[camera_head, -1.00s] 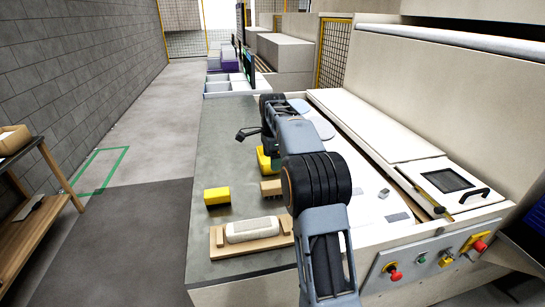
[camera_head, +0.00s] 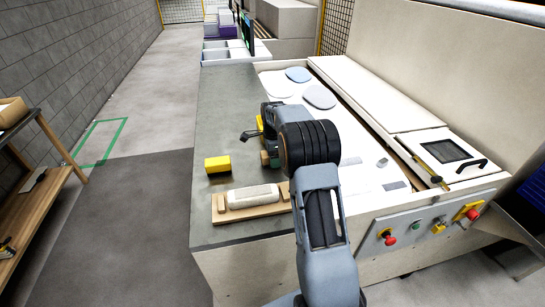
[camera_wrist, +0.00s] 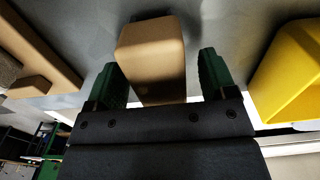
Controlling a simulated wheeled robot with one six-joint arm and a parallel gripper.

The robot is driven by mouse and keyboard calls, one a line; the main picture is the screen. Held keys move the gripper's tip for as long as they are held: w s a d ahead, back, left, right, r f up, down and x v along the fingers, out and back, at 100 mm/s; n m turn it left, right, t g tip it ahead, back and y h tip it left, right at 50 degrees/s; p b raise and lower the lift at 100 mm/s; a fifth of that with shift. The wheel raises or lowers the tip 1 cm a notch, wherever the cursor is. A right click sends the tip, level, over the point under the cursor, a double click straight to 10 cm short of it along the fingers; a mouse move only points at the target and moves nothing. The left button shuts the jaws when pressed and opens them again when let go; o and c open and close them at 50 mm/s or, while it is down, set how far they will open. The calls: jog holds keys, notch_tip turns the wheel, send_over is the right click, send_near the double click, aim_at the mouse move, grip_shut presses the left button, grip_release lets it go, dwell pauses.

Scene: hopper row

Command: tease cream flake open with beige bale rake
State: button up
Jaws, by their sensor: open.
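The cream flake (camera_head: 254,195) is a pale, rounded block lying on a wooden holder (camera_head: 225,213) near the front of the grey counter. The holder's edge also shows at the left of the wrist view (camera_wrist: 45,45). The beige bale rake (camera_wrist: 152,50) shows as a tan block in the wrist view; in the head view only a small part (camera_head: 264,158) shows beside my arm. My gripper (camera_wrist: 160,70) is open, with its green fingers on either side of the rake's tan block. I cannot tell whether they touch it. My arm hides most of the gripper in the head view.
A yellow block (camera_head: 218,164) stands left of the rake on the counter. Another yellow thing (camera_head: 259,122) is partly hidden behind my arm. Pale discs (camera_head: 319,96) lie on the white surface behind. A control panel with red buttons (camera_head: 389,239) is at front right.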

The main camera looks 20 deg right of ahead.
jog(key=shift+f, duration=0.4)
jog(key=shift+c, duration=0.3)
jog(key=c, duration=0.9)
jog(key=o, duration=0.6)
jog(key=shift+r, duration=0.2)
jog(key=shift+r+p, duration=0.4)
jog(key=shift+p, duration=0.1)
